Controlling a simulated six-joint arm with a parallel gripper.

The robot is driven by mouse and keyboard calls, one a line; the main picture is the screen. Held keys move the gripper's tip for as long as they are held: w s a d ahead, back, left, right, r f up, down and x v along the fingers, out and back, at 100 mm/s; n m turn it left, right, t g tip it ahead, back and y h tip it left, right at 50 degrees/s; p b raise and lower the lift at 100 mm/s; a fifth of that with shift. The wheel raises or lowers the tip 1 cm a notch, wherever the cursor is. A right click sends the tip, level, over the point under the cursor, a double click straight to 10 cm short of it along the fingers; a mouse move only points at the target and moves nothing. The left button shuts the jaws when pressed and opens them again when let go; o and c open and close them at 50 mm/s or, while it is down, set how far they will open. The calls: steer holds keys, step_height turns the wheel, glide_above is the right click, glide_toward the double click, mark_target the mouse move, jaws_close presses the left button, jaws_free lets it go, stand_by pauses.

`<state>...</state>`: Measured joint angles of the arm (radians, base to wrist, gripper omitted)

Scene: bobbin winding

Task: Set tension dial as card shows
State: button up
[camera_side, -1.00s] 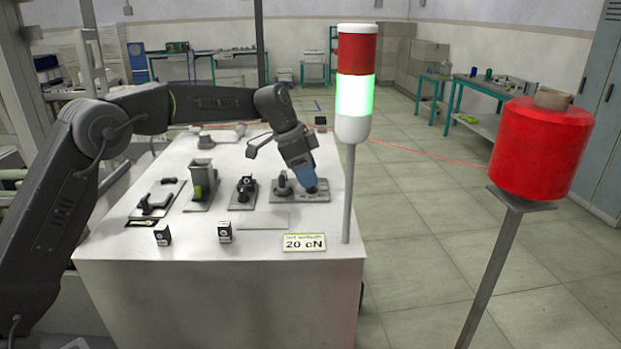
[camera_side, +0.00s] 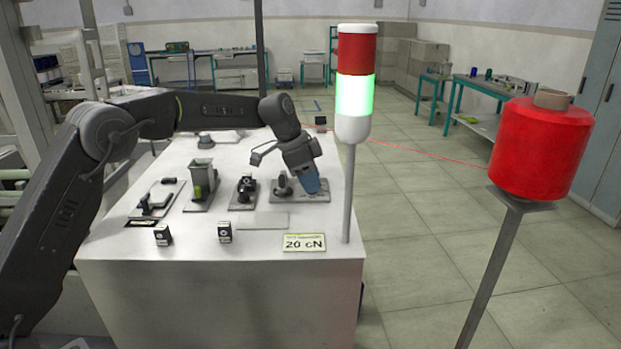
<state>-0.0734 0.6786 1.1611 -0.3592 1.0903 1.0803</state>
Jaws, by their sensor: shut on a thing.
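The card (camera_side: 304,242) lies at the front right of the white table and reads "20 cN". A grey base plate (camera_side: 300,200) near the table's right edge carries a dark round part (camera_side: 283,187) on its left side. My gripper (camera_side: 313,190), with blue at its end, points down over the right side of this plate. It is shut on the tension dial there, which it hides almost wholly. I cannot read the dial's setting.
A signal tower (camera_side: 355,95) with its green light on stands close to the right of my gripper. Several small devices on plates, such as a grey hopper (camera_side: 201,175), stand to the left. A red thread spool (camera_side: 541,148) stands on a post at right.

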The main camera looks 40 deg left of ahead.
steer(key=shift+c, duration=0.3)
steer(key=n, duration=0.2)
steer(key=n+t+y, duration=0.1)
steer(key=n, duration=0.1)
steer(key=shift+d+n+y, duration=0.1)
steer(key=shift+n+y, duration=0.2)
steer(key=shift+n+t+y, duration=0.3)
steer(key=shift+n+y, duration=0.4)
steer(key=shift+n, duration=1.3)
steer(key=o, duration=0.9)
steer(key=shift+o, duration=0.2)
steer(key=v, duration=1.4)
